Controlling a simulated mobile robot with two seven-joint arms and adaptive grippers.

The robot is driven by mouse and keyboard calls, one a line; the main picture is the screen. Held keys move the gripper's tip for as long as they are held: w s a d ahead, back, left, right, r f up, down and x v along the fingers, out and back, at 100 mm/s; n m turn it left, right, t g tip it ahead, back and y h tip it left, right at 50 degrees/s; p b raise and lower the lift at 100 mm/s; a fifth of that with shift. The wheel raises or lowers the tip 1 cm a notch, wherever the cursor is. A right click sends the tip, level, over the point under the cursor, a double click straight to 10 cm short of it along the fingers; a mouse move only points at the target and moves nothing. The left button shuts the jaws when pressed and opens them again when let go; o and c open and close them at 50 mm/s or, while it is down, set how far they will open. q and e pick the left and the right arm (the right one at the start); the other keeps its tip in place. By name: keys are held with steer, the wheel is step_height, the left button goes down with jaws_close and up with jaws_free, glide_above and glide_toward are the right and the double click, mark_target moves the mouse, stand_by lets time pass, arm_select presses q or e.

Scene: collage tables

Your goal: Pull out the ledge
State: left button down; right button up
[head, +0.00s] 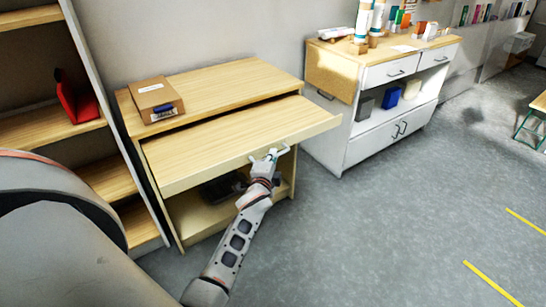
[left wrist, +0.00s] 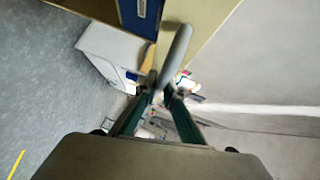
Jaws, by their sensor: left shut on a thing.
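The ledge (head: 225,143) is a light wooden board with a pale front edge. It sticks out well beyond the front of the wooden desk (head: 235,82), just under the desk top. My left gripper (head: 270,157) is at the ledge's front edge, right of its middle, shut on the handle. In the left wrist view a grey rounded handle (left wrist: 176,52) runs between the fingertips of my left gripper (left wrist: 160,90). The fingers hide part of the handle. My right gripper is not in view.
A cardboard box (head: 157,100) lies on the desk top. A dark object (head: 220,187) is on the shelf below the ledge. A bookshelf (head: 50,125) stands at left and a white cabinet (head: 370,125) at right. The grey floor (head: 390,230) in front is clear.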

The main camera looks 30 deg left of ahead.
arm_select(q)
steer(key=shift+d, duration=0.1)
stand_by(0.3)
steer(key=c, duration=2.1)
jaws_free()
steer(key=shift+c, duration=0.2)
steer(key=v, duration=1.2)
steer(key=s+d+f+n+g+h, duration=0.2)
steer(key=s+d+f+n+h, duration=0.2)
steer(key=s+d+f, duration=0.5)
steer(key=s+d+f+n+g+h, duration=0.2)
steer(key=s+d+f, duration=0.7)
steer(key=s, duration=0.5)
steer(key=f+n+h, duration=0.1)
steer(key=h, duration=0.1)
steer(key=shift+s+d+f+n+g+h, duration=0.2)
steer(key=shift+s+f+n+g+h, duration=0.1)
steer(key=shift+n+h, duration=0.1)
